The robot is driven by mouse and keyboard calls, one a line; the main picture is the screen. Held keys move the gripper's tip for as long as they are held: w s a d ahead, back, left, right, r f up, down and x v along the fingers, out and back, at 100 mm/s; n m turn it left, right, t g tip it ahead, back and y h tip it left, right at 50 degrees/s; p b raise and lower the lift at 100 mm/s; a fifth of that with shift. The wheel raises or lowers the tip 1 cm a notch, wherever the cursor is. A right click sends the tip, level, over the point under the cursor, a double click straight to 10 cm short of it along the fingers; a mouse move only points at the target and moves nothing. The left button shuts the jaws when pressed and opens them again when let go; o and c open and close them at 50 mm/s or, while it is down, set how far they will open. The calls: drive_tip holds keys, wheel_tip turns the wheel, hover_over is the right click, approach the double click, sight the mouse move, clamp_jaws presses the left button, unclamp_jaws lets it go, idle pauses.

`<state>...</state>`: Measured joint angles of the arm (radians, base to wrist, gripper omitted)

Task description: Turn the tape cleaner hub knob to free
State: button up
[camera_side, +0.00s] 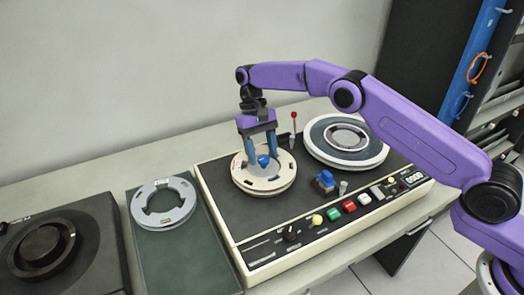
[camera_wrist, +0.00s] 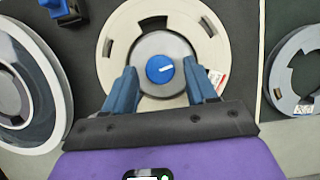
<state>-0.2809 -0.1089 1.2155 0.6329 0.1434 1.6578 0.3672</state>
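The blue hub knob (camera_side: 263,161) sits at the centre of a cream reel on the tape cleaner's dark top. In the wrist view the knob (camera_wrist: 160,69) is round with a white pointer mark aimed right and slightly up, on a grey hub (camera_wrist: 178,46). The cream reel (camera_wrist: 117,38) lies flat around it. My gripper (camera_side: 262,153) is over the reel and points down. In the wrist view my gripper (camera_wrist: 164,80) has its two blue fingers wide apart, one on each side of the knob, with clear gaps and nothing held.
A larger white-rimmed reel (camera_side: 376,155) lies on the machine's right side. A blue-topped part (camera_side: 325,179) and a red-tipped lever (camera_side: 293,130) stand near the cream reel. Buttons line the front panel (camera_side: 349,206). A grey ring (camera_side: 181,217) lies on the green mat (camera_side: 190,263) at left.

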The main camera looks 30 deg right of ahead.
sight(267, 158)
idle(0.3)
wheel_tip(267, 158, up, 3)
drive_tip(key=shift+f, duration=0.1)
drive_tip(key=shift+s+d+r, duration=0.2)
drive_tip(key=shift+s+r, duration=0.2)
drive_tip(key=shift+r, duration=0.2)
drive_tip(key=shift+s+d+r, duration=0.15)
drive_tip(key=shift+s+r, duration=0.2)
drive_tip(key=shift+r, duration=0.2)
drive_tip(key=s+d+r, duration=0.5)
drive_tip(key=s+r, duration=0.3)
drive_tip(key=s, duration=0.3)
drive_tip(key=shift+s, duration=0.15)
drive_tip(key=shift+s, duration=0.1)
